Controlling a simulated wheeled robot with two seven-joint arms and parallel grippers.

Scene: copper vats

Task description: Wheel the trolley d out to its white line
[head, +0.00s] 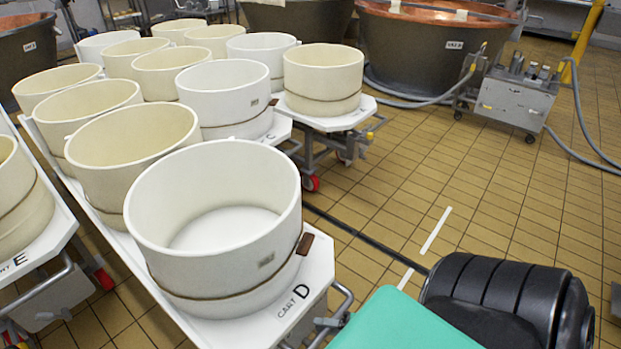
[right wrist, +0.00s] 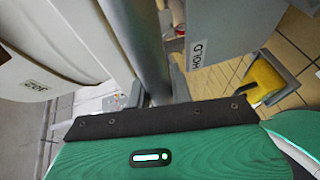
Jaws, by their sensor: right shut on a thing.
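Trolley d (head: 303,318), a long white cart marked "CART D", bears several round cream and white tubs, the nearest a white one (head: 216,231). A grey tubular handle (head: 343,298) is at its near end. My right gripper (right wrist: 158,88) is shut on a grey bar (right wrist: 147,45), seemingly this handle, in the right wrist view. Its teal and black wrist fills the bottom right of the head view and hides its fingers there. A white floor line (head: 436,230) lies to the right of the trolley, with another piece (head: 405,279) nearer. My left gripper is not in view.
Trolley E (head: 40,246) stands close on the left. Another loaded cart (head: 338,118) stands behind, on the right side. Copper vats (head: 425,48), a grey wheeled unit (head: 516,100) and hoses are at the back. Tiled floor on the right is free, crossed by a dark drain strip (head: 365,238).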

